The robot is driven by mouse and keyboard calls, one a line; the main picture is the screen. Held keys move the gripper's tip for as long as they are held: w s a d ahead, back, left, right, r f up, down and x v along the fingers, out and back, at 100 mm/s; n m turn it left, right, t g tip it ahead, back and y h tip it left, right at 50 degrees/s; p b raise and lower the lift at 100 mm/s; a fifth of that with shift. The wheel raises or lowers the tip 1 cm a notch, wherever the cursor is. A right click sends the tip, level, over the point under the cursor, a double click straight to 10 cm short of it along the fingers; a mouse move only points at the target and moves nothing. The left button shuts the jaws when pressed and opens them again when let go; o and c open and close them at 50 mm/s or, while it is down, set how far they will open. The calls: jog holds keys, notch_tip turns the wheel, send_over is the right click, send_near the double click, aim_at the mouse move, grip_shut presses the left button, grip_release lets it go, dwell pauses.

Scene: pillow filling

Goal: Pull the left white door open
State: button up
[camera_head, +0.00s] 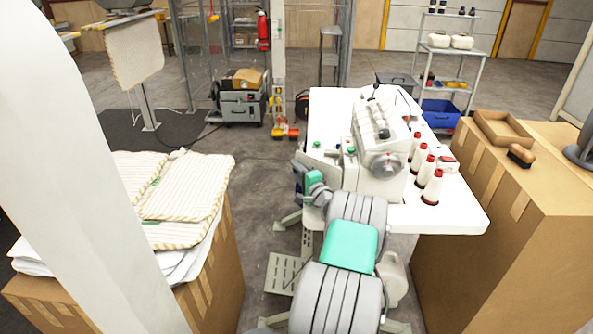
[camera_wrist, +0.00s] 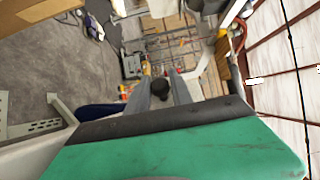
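A white sewing machine (camera_head: 382,140) stands on a white table (camera_head: 450,211). No door in the head view is clearly the left white door; a white panel-like part (camera_head: 322,160) is at the machine's left front. My gripper (camera_head: 298,168) is at the table's left front edge, close to that part; I cannot tell whether they touch. In the wrist view, the two grey fingers of my gripper (camera_wrist: 162,92) stand apart, with a small dark round thing between them that I cannot identify. My arm hides part of the table's front.
White thread cones with red tops (camera_head: 422,172) stand on the table's right side. A large cardboard box (camera_head: 520,220) is at the right. Striped pillow covers (camera_head: 180,190) lie on boxes at the left. A grey tool cart (camera_head: 242,105) stands behind. Floor between left boxes and table is partly clear.

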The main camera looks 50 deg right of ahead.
grip_shut()
dwell(1.0)
